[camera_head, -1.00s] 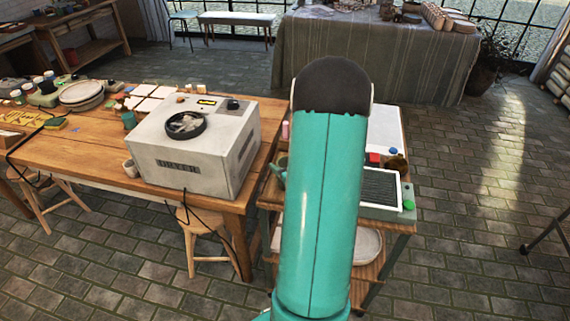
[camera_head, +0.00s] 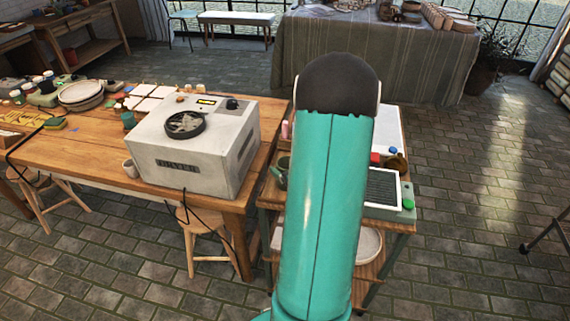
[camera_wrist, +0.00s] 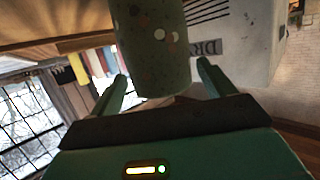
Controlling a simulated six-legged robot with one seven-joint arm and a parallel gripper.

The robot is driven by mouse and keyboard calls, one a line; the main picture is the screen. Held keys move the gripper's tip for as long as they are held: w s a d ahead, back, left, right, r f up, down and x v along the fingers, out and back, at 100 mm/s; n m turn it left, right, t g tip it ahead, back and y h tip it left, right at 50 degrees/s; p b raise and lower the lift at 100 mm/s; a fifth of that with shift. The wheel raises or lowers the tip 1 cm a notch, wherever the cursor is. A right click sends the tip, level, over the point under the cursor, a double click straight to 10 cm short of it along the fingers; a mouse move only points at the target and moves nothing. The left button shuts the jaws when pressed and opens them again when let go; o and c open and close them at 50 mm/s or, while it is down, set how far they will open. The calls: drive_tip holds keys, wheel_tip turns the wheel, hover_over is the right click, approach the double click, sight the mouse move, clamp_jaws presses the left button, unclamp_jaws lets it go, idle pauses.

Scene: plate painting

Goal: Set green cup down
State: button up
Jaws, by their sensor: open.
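The green speckled cup (camera_wrist: 150,45) appears upside down in the wrist view, cut off by the top edge. My gripper (camera_wrist: 162,70) is open there, with one finger on each side of the cup. Gaps show between the fingers and the cup's visible end. The cut-off end hides what the cup rests on. In the head view a dark green cup (camera_head: 283,163) shows on the small side table (camera_head: 398,224), just left of my arm. My arm hides most of my gripper in that view.
The white dryer (camera_head: 185,150) stands on the wooden table (camera_head: 70,150) to the left; it also shows in the wrist view (camera_wrist: 245,45). A screen device (camera_head: 383,187) sits right of my arm. Another green cup (camera_head: 128,120) stands behind the dryer's left side.

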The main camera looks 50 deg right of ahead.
drive_tip(key=v, duration=0.9)
drive_tip(key=w+a+r+n+g, duration=0.1)
drive_tip(key=w+a+r+g, duration=0.3)
drive_tip(key=w+a+r, duration=0.8)
drive_tip(key=s+a+r+n+g+y, duration=0.1)
drive_tip(key=s+a+r, duration=0.1)
drive_tip(key=a, duration=0.7)
drive_tip(key=s+a+r+n+g+y, duration=0.1)
drive_tip(key=s+a+r+y, duration=0.1)
drive_tip(key=s+a, duration=0.3)
drive_tip(key=s+a+r+n+g+y, duration=0.1)
drive_tip(key=s+a+r+g+y, duration=0.1)
drive_tip(key=a, duration=1.1)
drive_tip(key=shift+s, duration=0.65)
drive_tip(key=shift+d, duration=0.1)
drive_tip(key=c, duration=1)
drive_tip(key=shift+d, duration=0.2)
